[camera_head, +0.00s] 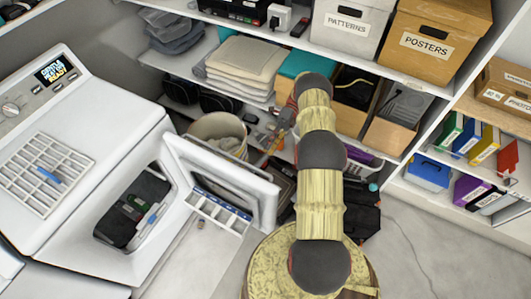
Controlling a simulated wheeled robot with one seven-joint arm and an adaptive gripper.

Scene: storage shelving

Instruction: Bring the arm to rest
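My arm, sheathed in pale yellow with dark joints, rises from the bottom centre toward the shelving. Its upper joint bends over in front of the middle shelf. My gripper (272,148) seems to point down and left from that joint, in front of the lower shelf and to the right of a beige bucket. It is small and partly covered by the arm, so its fingers cannot be made out. No held object can be made out.
A white machine (85,150) stands left, its door (262,200) open close to my arm's left. Shelving behind holds a beige bucket (218,130), folded cloths (240,65), and boxes marked PATTERNS (346,27) and POSTERS (428,42). Floor (420,240) at right is clear.

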